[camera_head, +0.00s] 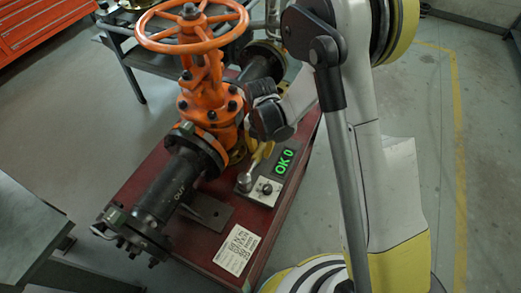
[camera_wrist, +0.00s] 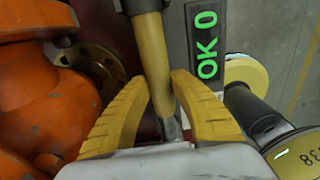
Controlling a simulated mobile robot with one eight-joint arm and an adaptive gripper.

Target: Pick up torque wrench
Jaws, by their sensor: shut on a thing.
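The torque wrench (camera_wrist: 153,55) shows a yellow handle with a dark end at the top of the wrist view and a silver shaft below. My gripper (camera_wrist: 160,105) has its two ribbed yellow fingers closed on either side of the lower handle. In the head view, my gripper (camera_head: 263,152) is right of the orange valve body, partly hidden by my arm. The wrench's silver shaft (camera_head: 254,165) slants down left toward the grey panel. Whether its head touches the panel is unclear.
The orange gate valve (camera_head: 205,105) with its handwheel and dark pipe (camera_head: 165,190) stands on a red base (camera_head: 150,225). A display (camera_head: 285,157) reads "OK 0" on the panel (camera_head: 262,193). A metal table (camera_head: 25,235) is at left. Open floor lies right.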

